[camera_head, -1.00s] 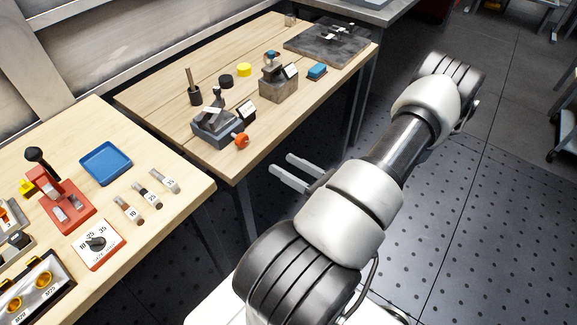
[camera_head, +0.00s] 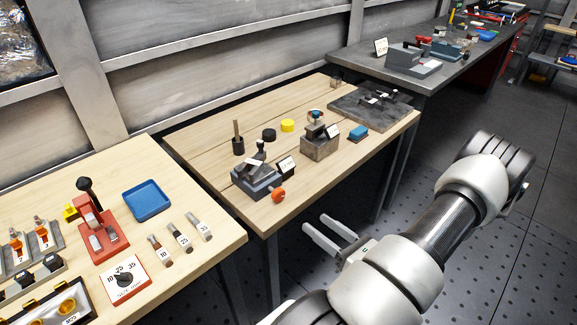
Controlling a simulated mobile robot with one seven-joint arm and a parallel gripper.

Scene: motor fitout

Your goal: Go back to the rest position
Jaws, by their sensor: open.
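My gripper (camera_head: 333,233) shows at the lower middle of the head view. Its two pale fingers are apart with nothing between them. It is in front of the middle wooden table (camera_head: 345,170), past that table's front edge and over the dark floor. My arm reaches in from the bottom right, bent, with the white and black links clear of both tables. The gripper touches nothing that I can see.
The middle table holds a grey vise-like fixture (camera_head: 255,180), an orange knob (camera_head: 278,195) and a metal block (camera_head: 319,147). A grey bench (camera_head: 440,75) stands behind. Floor at right is clear.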

